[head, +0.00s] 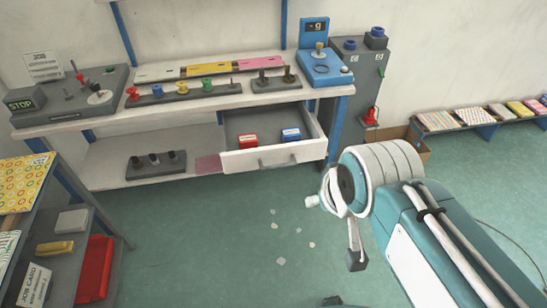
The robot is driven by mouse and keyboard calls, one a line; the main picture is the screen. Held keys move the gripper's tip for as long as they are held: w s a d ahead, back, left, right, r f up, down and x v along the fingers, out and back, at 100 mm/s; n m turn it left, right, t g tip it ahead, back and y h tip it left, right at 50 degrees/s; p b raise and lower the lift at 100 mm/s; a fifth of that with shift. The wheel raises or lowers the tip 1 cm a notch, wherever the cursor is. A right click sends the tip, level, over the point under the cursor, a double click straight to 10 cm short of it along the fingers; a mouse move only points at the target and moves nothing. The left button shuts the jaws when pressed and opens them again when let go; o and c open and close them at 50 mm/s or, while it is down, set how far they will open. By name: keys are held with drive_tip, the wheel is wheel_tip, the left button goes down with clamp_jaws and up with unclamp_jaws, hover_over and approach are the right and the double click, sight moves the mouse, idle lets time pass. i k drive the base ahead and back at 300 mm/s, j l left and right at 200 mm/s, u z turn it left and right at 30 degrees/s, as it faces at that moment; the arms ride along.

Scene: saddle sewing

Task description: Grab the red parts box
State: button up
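A small red parts box (247,141) with a pale label sits inside the open drawer (270,158), on its left side, under the workbench. My arm comes in from the lower right. Its end, with my gripper (350,245), hangs in front of and to the right of the drawer, apart from the red box. The fingers are mostly hidden behind the wrist links, so I cannot tell whether they are open or shut.
A blue box (291,135) sits right of the red one in the drawer. The workbench (200,104) above holds tools and a blue scale (325,66). A red bin (95,270) stands on the left shelf. The green floor is mostly clear, with scattered scraps.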

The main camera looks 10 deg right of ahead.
sight(248, 140)
drive_tip(key=i+l, duration=0.1)
drive_tip(key=i, duration=0.55)
drive_tip(key=i+l, duration=0.15)
drive_tip(key=i, duration=0.5)
drive_tip(key=i+j+u, duration=0.05)
